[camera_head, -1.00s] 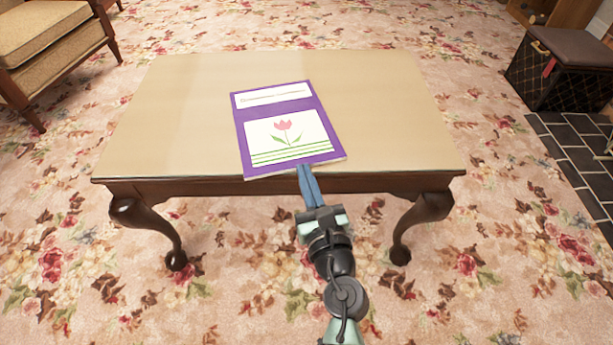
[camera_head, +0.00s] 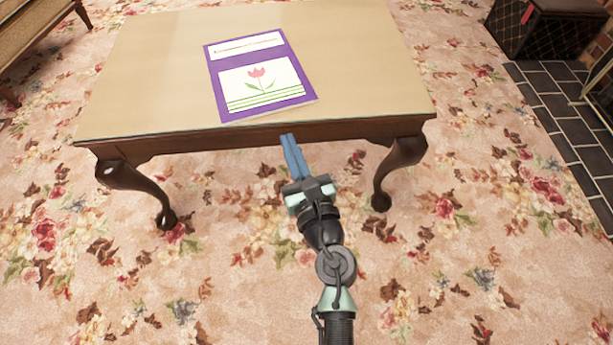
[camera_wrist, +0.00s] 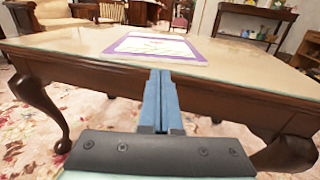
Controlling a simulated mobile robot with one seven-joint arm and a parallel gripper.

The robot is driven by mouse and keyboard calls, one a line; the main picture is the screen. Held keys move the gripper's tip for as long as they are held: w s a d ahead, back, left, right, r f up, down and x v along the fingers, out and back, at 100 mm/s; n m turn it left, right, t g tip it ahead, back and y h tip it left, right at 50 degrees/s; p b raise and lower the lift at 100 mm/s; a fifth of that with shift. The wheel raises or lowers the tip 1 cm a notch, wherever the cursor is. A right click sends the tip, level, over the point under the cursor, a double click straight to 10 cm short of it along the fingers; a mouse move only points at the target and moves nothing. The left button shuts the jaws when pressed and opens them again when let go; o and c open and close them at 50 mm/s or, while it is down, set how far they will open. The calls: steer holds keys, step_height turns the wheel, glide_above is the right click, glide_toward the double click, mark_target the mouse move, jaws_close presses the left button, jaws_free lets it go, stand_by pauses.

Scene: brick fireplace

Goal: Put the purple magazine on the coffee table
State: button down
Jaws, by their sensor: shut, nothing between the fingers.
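The purple magazine (camera_head: 216,84), with a white title strip and a pink tulip picture, lies flat on the coffee table (camera_head: 150,65), near its front edge. It also shows in the wrist view (camera_wrist: 197,55). The coffee table has a pale top and dark curved legs. My gripper (camera_head: 288,138) is shut and empty, its blue fingers together in front of the table's front edge. It is apart from the magazine. In the wrist view the shut fingers (camera_wrist: 160,75) point at the table's front side.
An armchair (camera_head: 30,30) stands at the far left. A dark patterned box (camera_head: 540,30) and dark hearth tiles (camera_head: 560,110) are at the right. Floral carpet (camera_head: 240,275) lies open in front of the table. A dark side table (camera_wrist: 258,12) stands in the background.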

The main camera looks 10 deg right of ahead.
steer(key=v, duration=0.7)
stand_by(0.4)
steer(key=w+d+r+m+t+h+p, duration=0.15)
steer(key=r+m+t+h+p, duration=0.3)
steer(key=r+m, duration=1.45)
steer(key=w+d+r+m+t+h+p, duration=0.1)
steer(key=d+r+m+t+h+p, duration=0.45)
steer(key=r, duration=2.05)
steer(key=s+a+r+m+y+p, duration=0.25)
steer(key=r+m, duration=0.25)
steer(key=r, duration=0.3)
steer(key=s+a+r+m+y+p, duration=0.1)
steer(key=s+a+r+m+y, duration=0.2)
steer(key=r, duration=0.4)
steer(key=s+a+r+m+y+p, duration=0.1)
steer(key=s+a+r+m+p, duration=0.2)
steer(key=r+m, duration=0.4)
step_height(320, 180, up, 37)
steer(key=a+p, duration=0.1)
steer(key=p, duration=3.4)
steer(key=shift+w+n, duration=0.4)
steer(key=shift+n, duration=0.05)
